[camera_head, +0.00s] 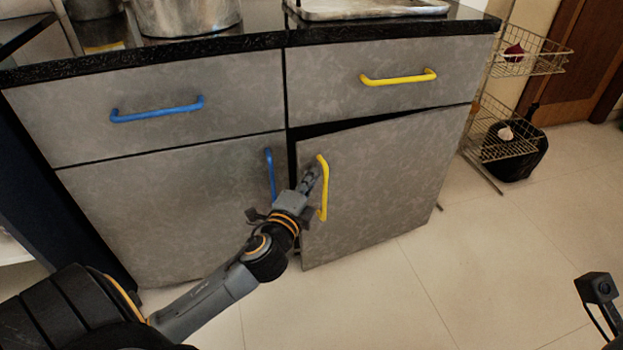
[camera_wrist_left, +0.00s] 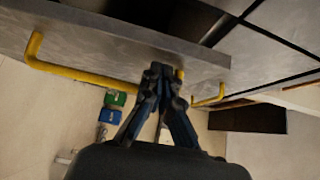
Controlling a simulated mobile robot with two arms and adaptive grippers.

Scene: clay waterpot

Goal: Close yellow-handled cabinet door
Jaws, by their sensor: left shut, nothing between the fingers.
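The cabinet door (camera_head: 375,185) with the vertical yellow handle (camera_head: 323,190) is ajar; a dark gap shows along its top and left edge. My left gripper (camera_head: 312,172) is shut and empty, at the door's free edge just left of the handle. I cannot tell whether its fingers touch the door. In the left wrist view, the shut fingers (camera_wrist_left: 160,70) lie over the door's grey panel (camera_wrist_left: 110,42), with the yellow handle (camera_wrist_left: 75,72) running to the left and behind them. My right gripper's fingers are out of view.
The yellow-handled drawer (camera_head: 400,78) above and the blue-handled drawer (camera_head: 200,105) and door (camera_head: 170,210) at left are shut. A wire rack (camera_head: 505,130) stands right of the cabinet. A metal pot (camera_head: 185,15) is on the counter. The tiled floor (camera_head: 440,270) in front is clear.

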